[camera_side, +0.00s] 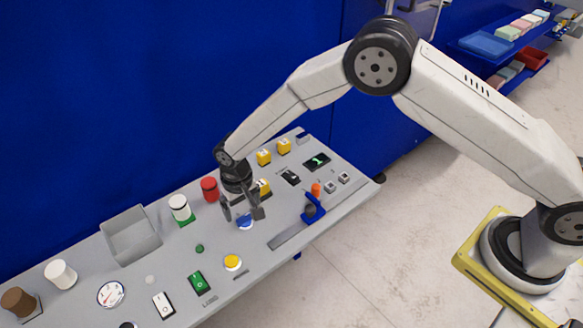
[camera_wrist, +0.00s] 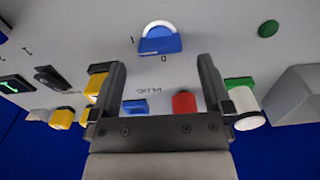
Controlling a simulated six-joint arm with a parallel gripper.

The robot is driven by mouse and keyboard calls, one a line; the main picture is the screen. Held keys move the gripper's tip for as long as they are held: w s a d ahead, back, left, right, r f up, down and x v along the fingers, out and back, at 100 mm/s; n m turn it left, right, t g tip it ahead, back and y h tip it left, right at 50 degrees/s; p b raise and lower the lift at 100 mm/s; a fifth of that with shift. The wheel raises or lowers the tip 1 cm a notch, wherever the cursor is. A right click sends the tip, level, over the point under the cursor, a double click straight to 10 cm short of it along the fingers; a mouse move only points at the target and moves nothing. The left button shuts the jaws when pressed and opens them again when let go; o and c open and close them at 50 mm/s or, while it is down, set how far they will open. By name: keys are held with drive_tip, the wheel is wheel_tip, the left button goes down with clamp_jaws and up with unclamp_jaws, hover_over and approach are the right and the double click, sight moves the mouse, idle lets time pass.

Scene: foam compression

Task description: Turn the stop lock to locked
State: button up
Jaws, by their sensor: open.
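My gripper (camera_side: 243,212) hangs over the grey control panel (camera_side: 218,240), open and empty. In the wrist view its two fingers (camera_wrist: 161,62) stand apart with nothing between them. A blue rotary piece (camera_wrist: 160,42) with a white half-round part lies just beyond the fingertips, between marks that look like I and 0. It shows partly behind the fingers in the side view (camera_side: 245,222). A blue lever-like piece (camera_side: 314,207) with an orange top (camera_side: 316,189) stands to the right on the panel. I cannot read which part is labelled the stop lock.
Close around the gripper are a red cylinder (camera_side: 210,188), a white cylinder on green (camera_side: 179,208) and yellow blocks (camera_side: 264,157). A yellow button (camera_side: 232,262) and green switch (camera_side: 198,283) are nearer the front. A grey bin (camera_side: 131,236) is left; a blue wall (camera_side: 150,80) stands behind.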

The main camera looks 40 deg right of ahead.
sight(245, 215)
drive_tip(key=shift+r, duration=2.4)
drive_tip(key=shift+d, duration=0.1)
drive_tip(key=shift+d+r, duration=0.25)
drive_tip(key=s+d+r+t, duration=0.1)
drive_tip(key=s+d+r, duration=0.25)
drive_tip(key=d, duration=0.25)
drive_tip(key=s+d+r, duration=0.3)
drive_tip(key=d+r, duration=0.1)
drive_tip(key=d, duration=0.3)
drive_tip(key=s+d+r+t, duration=0.1)
drive_tip(key=s+d+r, duration=0.2)
drive_tip(key=s+d, duration=0.6)
drive_tip(key=shift+s+d+r+t, duration=0.2)
drive_tip(key=shift+s+d+t, duration=0.15)
drive_tip(key=shift+s, duration=1.85)
